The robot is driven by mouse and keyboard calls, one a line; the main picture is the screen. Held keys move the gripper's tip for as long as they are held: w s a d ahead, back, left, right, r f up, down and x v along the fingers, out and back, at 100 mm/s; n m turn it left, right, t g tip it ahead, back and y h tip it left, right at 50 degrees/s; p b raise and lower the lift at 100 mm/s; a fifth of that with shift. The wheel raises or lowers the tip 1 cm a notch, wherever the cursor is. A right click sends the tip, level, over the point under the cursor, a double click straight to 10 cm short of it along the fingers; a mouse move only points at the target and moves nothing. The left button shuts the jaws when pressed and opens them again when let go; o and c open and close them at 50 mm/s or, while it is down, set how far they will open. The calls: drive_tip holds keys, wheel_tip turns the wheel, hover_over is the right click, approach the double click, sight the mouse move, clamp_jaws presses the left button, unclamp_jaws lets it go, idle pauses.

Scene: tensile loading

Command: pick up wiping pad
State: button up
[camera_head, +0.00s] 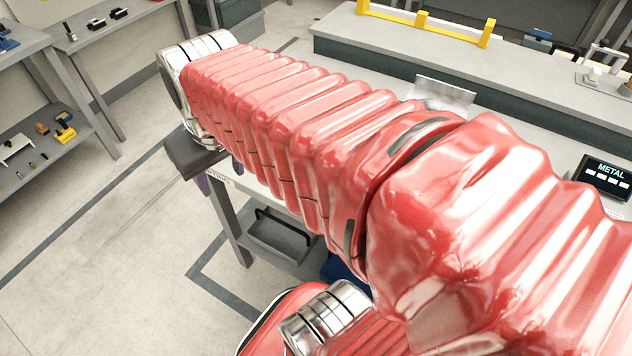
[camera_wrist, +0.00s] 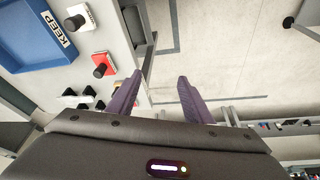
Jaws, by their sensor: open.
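My gripper (camera_wrist: 160,76) is open, its two purple fingers apart with only floor seen between them. In the head view my gripper (camera_head: 220,176) is at the left end of the near table, partly hidden by my red arm. In the wrist view a white block with a black knob (camera_wrist: 76,18) and a red block with a black knob (camera_wrist: 103,63) sit on the grey table top, left of the fingers. I cannot tell whether either is the wiping pad. My arm hides much of the table in the head view.
A blue tray marked KEEP (camera_wrist: 62,44) lies at the wrist view's upper left. Several small dark pieces (camera_wrist: 70,98) lie below it. A dark bin (camera_head: 280,240) sits on the lower shelf. A METAL display (camera_head: 606,178) stands at right. Open floor (camera_head: 110,215) lies left.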

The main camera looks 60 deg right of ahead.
drive_tip(key=s+d+f+m+g, duration=0.1)
drive_tip(key=s+d+m, duration=0.1)
drive_tip(key=d, duration=0.8)
drive_tip(key=s+d+f+m+g+y, duration=0.1)
drive_tip(key=s+d+m+g, duration=0.1)
drive_tip(key=d, duration=0.9)
drive_tip(key=shift+s+d+f+m+g, duration=0.3)
drive_tip(key=shift+s+f+m, duration=0.15)
drive_tip(key=shift+m, duration=0.25)
wheel_tip(320, 180, down, 8)
drive_tip(key=shift+f, duration=0.25)
drive_tip(key=shift+s+d+f, duration=0.1)
drive_tip(key=shift+d+f, duration=0.05)
drive_tip(key=shift+f, duration=2.45)
